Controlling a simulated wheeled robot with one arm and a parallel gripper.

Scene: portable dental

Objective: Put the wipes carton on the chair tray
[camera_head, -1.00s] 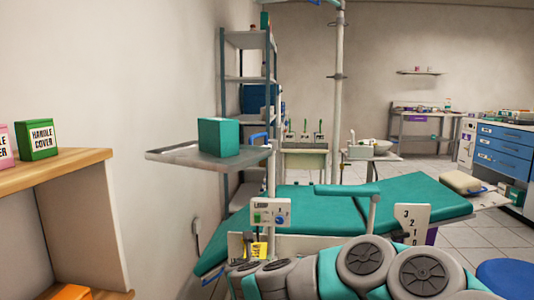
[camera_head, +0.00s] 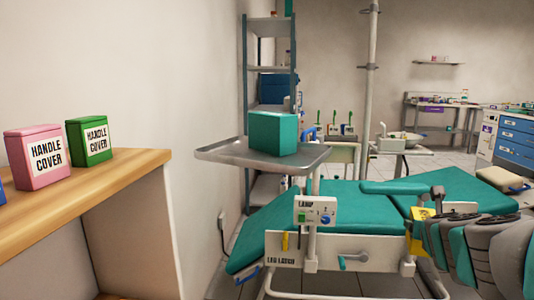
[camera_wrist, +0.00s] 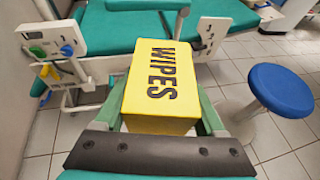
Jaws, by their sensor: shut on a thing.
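The wipes carton (camera_wrist: 150,65) is a yellow box with WIPES in dark letters on its upper face. My gripper (camera_wrist: 161,112) is shut on it, one green finger along each side, in the wrist view. In the head view a yellow patch, apparently the carton (camera_head: 421,222), shows behind my arm at the right; the gripper itself is hidden there. The chair tray (camera_head: 222,154) is a flat grey tray left of centre, above the teal dental chair (camera_head: 325,215). A teal box (camera_head: 273,132) stands on it, with bare tray to either side. The carton is apart from the tray.
A wooden shelf (camera_head: 95,188) at the left holds a pink box (camera_head: 38,158) and a green box (camera_head: 89,141). A lamp control box (camera_head: 315,211) is below the tray. In the wrist view a blue stool (camera_wrist: 280,90) stands right of the carton.

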